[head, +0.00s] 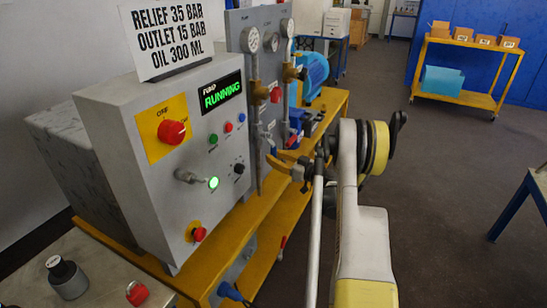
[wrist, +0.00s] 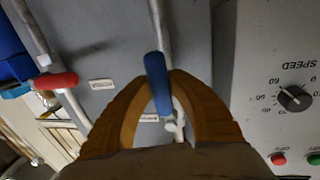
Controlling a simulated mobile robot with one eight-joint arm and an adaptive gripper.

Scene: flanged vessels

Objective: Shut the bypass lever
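A lever with a blue handle (wrist: 158,84) sits on a pipe in front of the grey panel in the wrist view. The tan fingers of my gripper (wrist: 162,76) close in on it from both sides, with the tips against the handle. In the head view my gripper (head: 281,162) is at the pipework just right of the control box. A second lever with a red handle (wrist: 57,81) is on another pipe at the left of the wrist view. The small labels beside the levers are too small to read, so I cannot tell which is marked bypass.
The grey control box (head: 130,100) with a green RUNNING display stands close left of my arm. A speed knob (wrist: 295,98) is at the right in the wrist view. Gauges (head: 270,41) and a blue motor (head: 314,70) are behind.

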